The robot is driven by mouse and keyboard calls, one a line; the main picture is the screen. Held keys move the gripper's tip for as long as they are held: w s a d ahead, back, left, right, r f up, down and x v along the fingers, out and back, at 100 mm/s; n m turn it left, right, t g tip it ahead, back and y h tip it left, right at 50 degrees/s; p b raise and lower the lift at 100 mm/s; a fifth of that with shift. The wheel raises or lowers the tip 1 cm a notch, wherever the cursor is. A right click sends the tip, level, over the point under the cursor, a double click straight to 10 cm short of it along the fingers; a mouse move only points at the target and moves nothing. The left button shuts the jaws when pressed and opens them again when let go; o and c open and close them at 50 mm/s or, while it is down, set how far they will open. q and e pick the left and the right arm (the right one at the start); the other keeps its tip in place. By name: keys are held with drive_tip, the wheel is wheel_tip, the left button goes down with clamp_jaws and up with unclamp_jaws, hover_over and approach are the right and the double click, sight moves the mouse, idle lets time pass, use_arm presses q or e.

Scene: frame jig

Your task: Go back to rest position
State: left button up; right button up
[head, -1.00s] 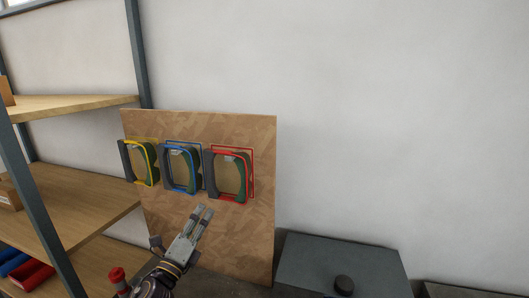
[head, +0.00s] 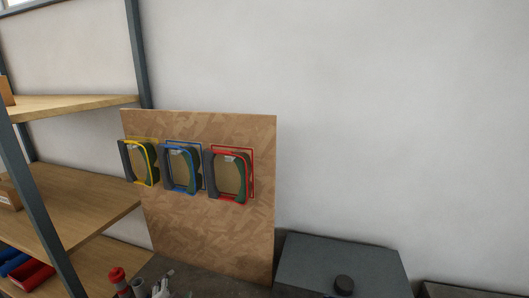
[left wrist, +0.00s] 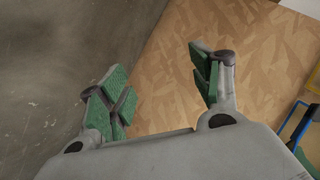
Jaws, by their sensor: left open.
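My left gripper (left wrist: 160,90) is open in the left wrist view, with its green-padded fingers apart and nothing between them. The chipboard panel (left wrist: 190,60) lies beyond the fingers there. In the head view the panel (head: 220,235) stands upright against the wall. A yellow frame (head: 151,163), a blue frame (head: 164,170) and a red frame (head: 209,175) hang on it in a row, each with dark green and grey parts. My right gripper is in neither view.
A wooden shelf unit (head: 90,200) with dark posts stands at the left, holding blue and red bins (head: 33,273) low down. A dark grey case (head: 340,262) with a black knob (head: 344,284) is right of the panel. A red-topped object (head: 117,275) stands at the bottom.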

use_arm(q)
drive_tip(key=s+f+n+g, duration=0.1)
drive_tip(key=s+f, duration=0.1)
drive_tip(key=s+f+n+g, duration=0.1)
drive_tip(key=s+f, duration=0.1)
drive_tip(key=s, duration=0.1)
drive_tip(key=s+d+f+n+g, duration=0.1)
drive_tip(key=s+f+g, duration=0.1)
drive_tip(key=shift+s+n+h, duration=0.3)
drive_tip(key=shift+s+n, duration=0.1)
drive_tip(key=s+d+f+n+g+h, duration=0.1)
drive_tip(key=s+f+n+g, duration=0.1)
drive_tip(key=s, duration=0.3)
drive_tip(key=s+d+f+n+g+h, duration=0.1)
drive_tip(key=s+d+f+g, duration=0.15)
drive_tip(key=s, duration=0.35)
wheel_tip(320, 180, down, 33)
drive_tip(key=s+g, duration=0.2)
drive_tip(key=s, duration=0.1)
drive_tip(key=s+a+f, duration=0.2)
drive_tip(key=s+f, duration=0.8)
drive_tip(key=s, duration=0.1)
drive_tip(key=s+a+f+b, duration=0.1)
drive_tip(key=s+a+f, duration=0.1)
drive_tip(key=s+f, duration=0.8)
drive_tip(key=shift+s+a+f+g+b, duration=0.3)
drive_tip(key=shift+s+a+f+g, duration=0.05)
drive_tip(key=shift+s+a+f, duration=0.1)
drive_tip(key=shift+d, duration=0.1)
